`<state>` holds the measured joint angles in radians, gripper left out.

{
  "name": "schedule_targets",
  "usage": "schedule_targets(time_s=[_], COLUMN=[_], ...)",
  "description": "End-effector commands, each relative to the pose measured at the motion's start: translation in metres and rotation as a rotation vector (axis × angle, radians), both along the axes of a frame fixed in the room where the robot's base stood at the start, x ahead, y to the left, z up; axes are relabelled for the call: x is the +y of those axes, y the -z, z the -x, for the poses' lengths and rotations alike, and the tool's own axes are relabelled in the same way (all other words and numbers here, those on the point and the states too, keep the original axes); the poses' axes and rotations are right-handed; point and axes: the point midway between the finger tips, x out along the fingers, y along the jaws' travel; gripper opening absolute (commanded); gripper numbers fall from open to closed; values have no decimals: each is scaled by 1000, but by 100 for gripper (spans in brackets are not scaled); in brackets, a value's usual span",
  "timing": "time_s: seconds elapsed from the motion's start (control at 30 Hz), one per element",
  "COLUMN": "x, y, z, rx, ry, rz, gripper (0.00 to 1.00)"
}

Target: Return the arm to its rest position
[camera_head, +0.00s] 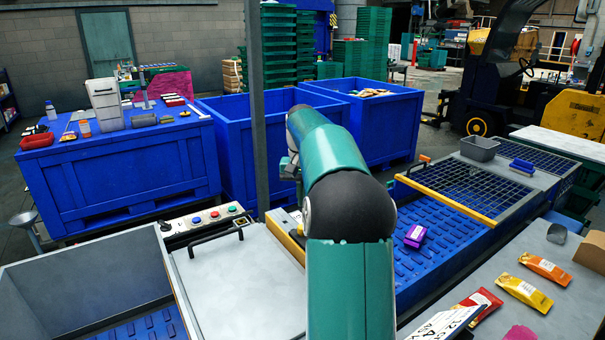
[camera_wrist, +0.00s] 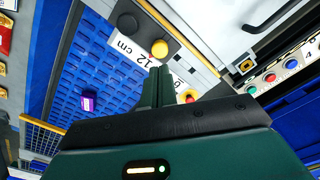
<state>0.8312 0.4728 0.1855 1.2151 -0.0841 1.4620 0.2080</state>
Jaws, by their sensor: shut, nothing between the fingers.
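My green arm rises from the bottom centre of the head view and bends away at a black joint, over the conveyor area.
A yellow-edged grate (camera_head: 470,185) covers part of the conveyor. A grey lid with a handle (camera_head: 240,285) and a button panel (camera_head: 208,217) are left of my arm. Packets (camera_head: 524,292) lie on the right table. Blue bins (camera_head: 235,140) and a thin post (camera_head: 257,100) stand behind.

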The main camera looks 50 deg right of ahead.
Motion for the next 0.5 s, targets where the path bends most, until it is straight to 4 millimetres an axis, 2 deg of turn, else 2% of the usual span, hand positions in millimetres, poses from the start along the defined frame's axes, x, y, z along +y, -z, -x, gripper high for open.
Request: schedule_targets(time_s=[0.03,0.3,0.5], x=[0,0,0], y=[-13,-70,-90], z=[-1,0,0], rx=[-4,-3,0], ry=[0,1,1], rz=[3,3,0], gripper=[0,0,0])
